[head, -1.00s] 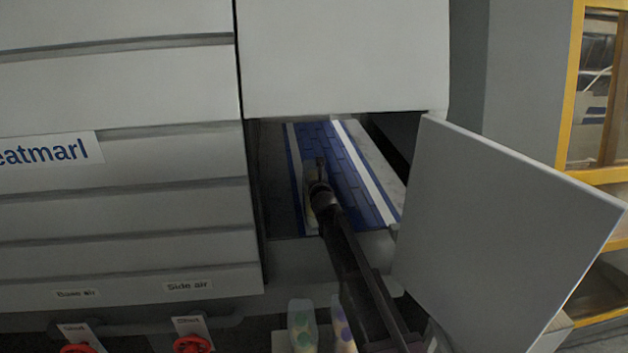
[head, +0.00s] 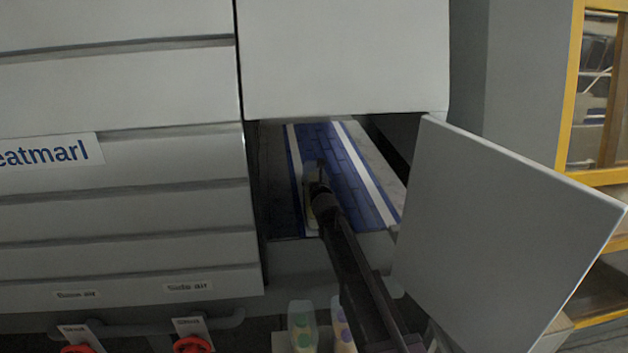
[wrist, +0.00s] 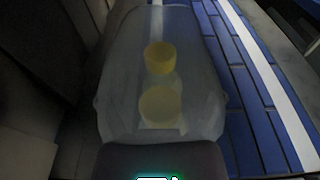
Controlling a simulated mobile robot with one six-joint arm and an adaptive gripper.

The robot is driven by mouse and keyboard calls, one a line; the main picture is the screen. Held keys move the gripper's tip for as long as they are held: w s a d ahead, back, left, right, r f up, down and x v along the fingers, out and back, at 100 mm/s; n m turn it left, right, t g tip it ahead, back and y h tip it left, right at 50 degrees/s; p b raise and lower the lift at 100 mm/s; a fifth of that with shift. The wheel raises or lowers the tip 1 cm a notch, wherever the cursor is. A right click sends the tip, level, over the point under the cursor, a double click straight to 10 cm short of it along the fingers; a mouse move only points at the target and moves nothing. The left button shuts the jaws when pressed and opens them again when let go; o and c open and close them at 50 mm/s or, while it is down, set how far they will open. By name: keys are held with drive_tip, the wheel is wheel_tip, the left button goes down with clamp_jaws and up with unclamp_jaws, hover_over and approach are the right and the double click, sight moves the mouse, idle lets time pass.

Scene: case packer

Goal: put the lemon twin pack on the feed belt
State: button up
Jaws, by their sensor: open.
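The lemon twin pack (wrist: 160,75), two yellow-capped bottles in clear wrap, fills the middle of the wrist view. In the head view only a pale sliver of it (head: 309,212) shows beside my gripper. The blue feed belt (head: 345,170) with white side lines lies inside the opening; it also shows right of the pack in the wrist view (wrist: 235,60). The pack is at the belt's left edge, over the left white line. My gripper (head: 319,175) is open at the pack. Its fingertips and the pack's underside are hidden, so I cannot tell whether the pack rests on the belt.
An open grey door panel (head: 500,230) hangs right of the opening, and a fixed panel (head: 345,60) closes it above. Two bottles with coloured dots (head: 303,325) stand below near my arm. Red valve handles (head: 193,345) are at lower left. The belt's right side is clear.

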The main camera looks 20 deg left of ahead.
drive_tip(key=p+v, duration=0.1)
drive_tip(key=v, duration=1)
drive_tip(key=shift+s+p, duration=0.35)
drive_tip(key=shift+d, duration=0.1)
